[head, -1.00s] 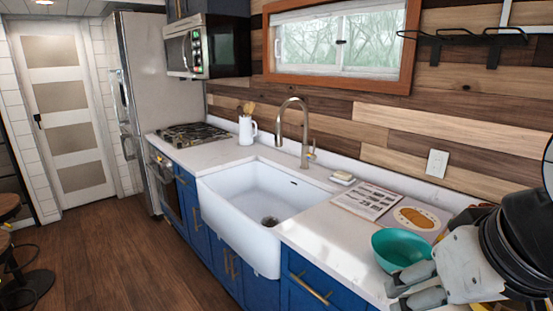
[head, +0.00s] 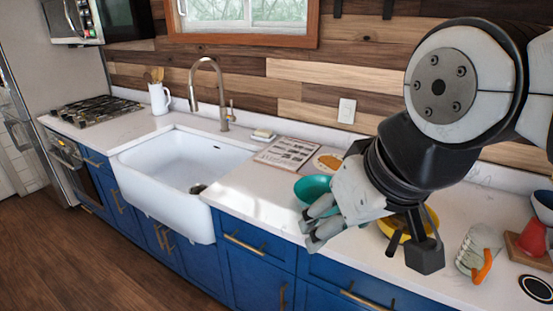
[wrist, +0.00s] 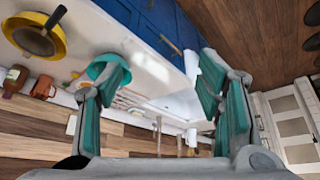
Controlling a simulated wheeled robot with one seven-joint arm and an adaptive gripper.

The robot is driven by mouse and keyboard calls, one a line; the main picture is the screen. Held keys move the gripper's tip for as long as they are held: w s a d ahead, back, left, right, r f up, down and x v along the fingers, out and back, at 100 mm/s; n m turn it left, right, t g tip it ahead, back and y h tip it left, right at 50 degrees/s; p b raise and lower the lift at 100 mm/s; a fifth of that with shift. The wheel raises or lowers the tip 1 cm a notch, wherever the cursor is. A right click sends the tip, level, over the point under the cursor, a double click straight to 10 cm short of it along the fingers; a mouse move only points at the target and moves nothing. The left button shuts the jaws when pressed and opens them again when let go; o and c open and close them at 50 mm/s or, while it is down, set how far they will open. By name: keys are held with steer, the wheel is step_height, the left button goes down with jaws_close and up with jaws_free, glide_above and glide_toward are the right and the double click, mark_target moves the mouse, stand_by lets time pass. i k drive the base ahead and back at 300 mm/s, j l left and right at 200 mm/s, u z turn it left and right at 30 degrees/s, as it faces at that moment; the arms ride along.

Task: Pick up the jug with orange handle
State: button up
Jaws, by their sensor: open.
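The jug with orange handle (head: 476,245) stands on the counter at the right of the head view. Its body is pale grey with markings, and its orange handle (head: 484,268) faces the lower right. My gripper (head: 313,228) is open and empty, well to the left of the jug, near the counter's front edge and close to the teal bowl (head: 312,189). The gripper's spread fingers also show in the wrist view (wrist: 160,85). I cannot make out the jug in the wrist view.
A yellow bowl (head: 432,219) sits between my gripper and the jug, partly hidden by my arm. A red object (head: 533,236) and a dark round item (head: 537,288) lie close to the jug. The sink (head: 180,170) is to the left.

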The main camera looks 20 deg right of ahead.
mark_target(482, 244)
steer(key=z, duration=1.55)
steer(key=k+l+u, duration=0.25)
steer(key=l, duration=0.25)
steer(key=k+l+u, duration=0.25)
steer(key=k+l, duration=0.15)
steer(key=k, duration=0.05)
